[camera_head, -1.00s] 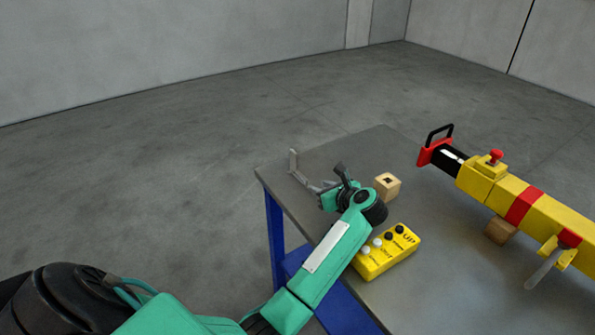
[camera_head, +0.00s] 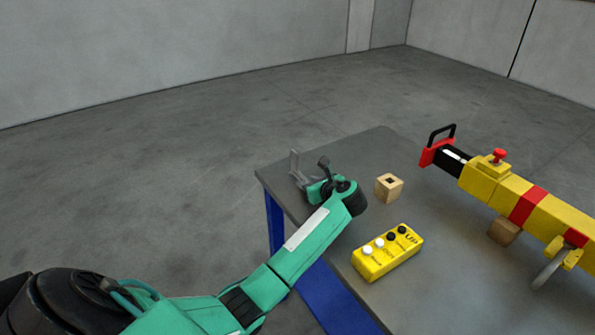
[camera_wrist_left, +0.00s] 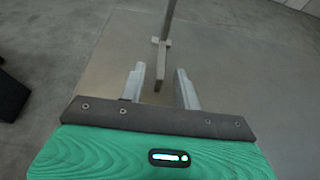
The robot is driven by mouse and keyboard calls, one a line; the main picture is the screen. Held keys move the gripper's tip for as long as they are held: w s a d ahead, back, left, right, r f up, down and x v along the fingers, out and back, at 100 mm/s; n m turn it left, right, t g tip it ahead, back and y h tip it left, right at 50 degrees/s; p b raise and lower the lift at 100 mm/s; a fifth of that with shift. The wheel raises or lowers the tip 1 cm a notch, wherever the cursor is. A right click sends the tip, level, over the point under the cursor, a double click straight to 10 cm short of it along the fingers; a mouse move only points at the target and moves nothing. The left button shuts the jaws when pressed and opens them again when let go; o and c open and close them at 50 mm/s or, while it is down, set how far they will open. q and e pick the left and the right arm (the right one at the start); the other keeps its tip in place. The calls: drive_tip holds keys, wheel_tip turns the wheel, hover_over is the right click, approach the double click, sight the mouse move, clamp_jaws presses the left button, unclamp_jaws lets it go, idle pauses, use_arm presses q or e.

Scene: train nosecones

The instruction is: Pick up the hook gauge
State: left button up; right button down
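The hook gauge (camera_head: 293,161) is a thin grey piece at the far left corner of the table, with an upright part showing in the head view. My left gripper (camera_head: 302,178) is close beside it, and its fingers partly hide the gauge's lower part. In the left wrist view the hook gauge (camera_wrist_left: 161,60) is a narrow bar with a short crosspiece. Its near end lies between the two fingers of my left gripper (camera_wrist_left: 160,86), with a gap on each side. The left gripper is open. My right gripper is not in view.
The grey table (camera_head: 330,155) has a wooden block with a dark hole (camera_head: 388,188) and a yellow button box (camera_head: 386,252). A long yellow and red assembly (camera_head: 500,190) with a black handle lies along the right, above a wooden block (camera_head: 503,231). The table's left edge is close to my arm.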

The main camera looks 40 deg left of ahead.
use_arm(q)
clamp_jaws()
drive_tip(key=shift+r, duration=0.15)
